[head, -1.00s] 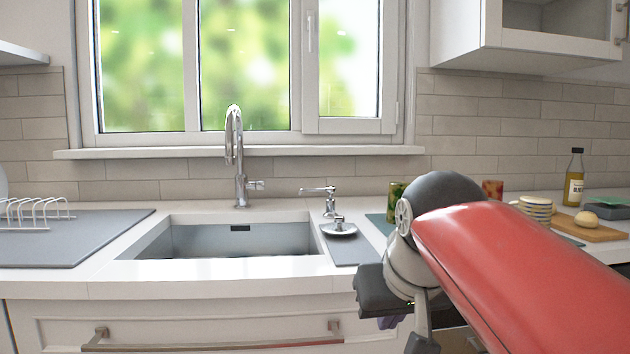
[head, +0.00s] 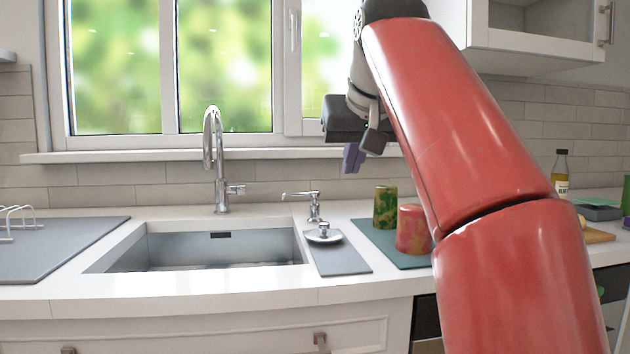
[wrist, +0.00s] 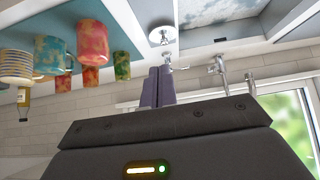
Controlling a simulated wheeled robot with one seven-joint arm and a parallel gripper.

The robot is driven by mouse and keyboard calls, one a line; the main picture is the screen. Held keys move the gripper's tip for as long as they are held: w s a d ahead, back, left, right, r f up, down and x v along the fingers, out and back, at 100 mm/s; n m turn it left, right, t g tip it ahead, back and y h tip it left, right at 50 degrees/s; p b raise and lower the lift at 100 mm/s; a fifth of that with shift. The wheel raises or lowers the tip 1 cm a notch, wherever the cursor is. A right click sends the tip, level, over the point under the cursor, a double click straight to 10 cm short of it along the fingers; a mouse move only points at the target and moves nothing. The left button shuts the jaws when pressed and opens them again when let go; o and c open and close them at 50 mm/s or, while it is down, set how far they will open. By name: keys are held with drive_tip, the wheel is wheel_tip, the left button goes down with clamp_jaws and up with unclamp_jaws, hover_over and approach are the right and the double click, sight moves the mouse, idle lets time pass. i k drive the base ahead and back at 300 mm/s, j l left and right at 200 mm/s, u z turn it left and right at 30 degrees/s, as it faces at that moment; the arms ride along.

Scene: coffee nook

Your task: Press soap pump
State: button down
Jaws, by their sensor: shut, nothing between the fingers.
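The chrome soap pump (head: 314,206) stands upright on the counter behind the sink's right rear corner, its spout pointing left. In the wrist view, which is upside down, the soap pump (wrist: 176,66) shows just beyond my fingers, partly hidden by them. My gripper (head: 353,160) is raised in front of the window, above and to the right of the pump, clear of it, with its fingers pointing down. The fingers (wrist: 158,84) are together and empty in the wrist view.
The chrome faucet (head: 218,160) rises left of the pump. Green (head: 385,207) and pink (head: 412,230) cups stand to the right. The sink (head: 205,249) is empty.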

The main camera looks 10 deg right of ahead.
sight(314, 194)
drive_tip(key=i, duration=0.85)
